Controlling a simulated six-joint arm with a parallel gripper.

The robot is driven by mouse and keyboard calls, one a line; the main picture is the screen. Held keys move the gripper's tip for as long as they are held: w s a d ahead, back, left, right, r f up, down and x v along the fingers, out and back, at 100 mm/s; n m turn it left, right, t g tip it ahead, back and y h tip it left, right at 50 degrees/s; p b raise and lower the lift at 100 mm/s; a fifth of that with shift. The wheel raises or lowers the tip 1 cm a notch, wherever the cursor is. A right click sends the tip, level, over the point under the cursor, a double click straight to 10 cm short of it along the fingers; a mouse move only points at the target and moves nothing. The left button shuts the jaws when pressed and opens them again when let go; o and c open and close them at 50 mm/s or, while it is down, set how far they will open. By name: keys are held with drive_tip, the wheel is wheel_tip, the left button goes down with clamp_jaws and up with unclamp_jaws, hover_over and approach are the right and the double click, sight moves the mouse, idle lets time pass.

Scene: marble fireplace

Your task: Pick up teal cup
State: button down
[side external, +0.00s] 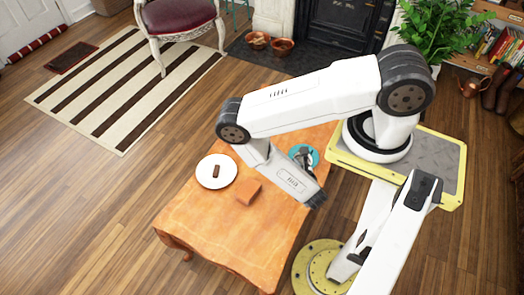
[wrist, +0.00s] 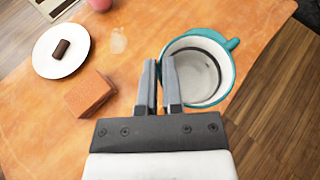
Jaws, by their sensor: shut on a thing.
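The teal cup (wrist: 233,68) is teal outside with a pale interior and stands at the right part of the wrist view, its handle at the upper right. In the side view the cup (side external: 294,150) shows near the table's far right edge, partly covered by my gripper. My gripper (wrist: 164,62) is shut on the cup's left wall, with its fingertips at the rim. In the side view my gripper (side external: 305,158) is small and partly hidden. I cannot tell whether the cup is clear of the table.
The orange-brown wooden table (side external: 215,245) holds a brown block (side external: 249,191) and a white plate (side external: 204,180) with a dark brown bar (side external: 217,171) on it. A pink object (wrist: 100,4) and a pale translucent patch (wrist: 119,40) show in the wrist view. The table's front is clear.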

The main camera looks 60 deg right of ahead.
drive_tip(key=shift+s+a+r, duration=0.25)
drive_tip(key=shift+s+r, duration=0.1)
drive_tip(key=shift+s, duration=0.4)
drive_tip(key=shift+s, duration=0.1)
drive_tip(key=shift+d, duration=0.1)
idle(0.4)
drive_tip(key=shift+s+d+r+m+g+h, duration=0.1)
drive_tip(key=shift+s+d+m+g+h, duration=0.05)
drive_tip(key=shift+d+m+g+h, duration=0.35)
drive_tip(key=shift+s+d+r+m+g+h, duration=0.1)
drive_tip(key=shift+d+m+g+h, duration=0.2)
drive_tip(key=shift+d+m+g, duration=0.3)
drive_tip(key=s+d+r+m+g, duration=0.1)
drive_tip(key=s+d+m+g, duration=0.3)
drive_tip(key=m+g, duration=0.4)
drive_tip(key=shift+d+g+h, duration=0.3)
drive_tip(key=shift+d+g, duration=0.2)
drive_tip(key=shift+d, duration=0.3)
drive_tip(key=shift+w, duration=0.1)
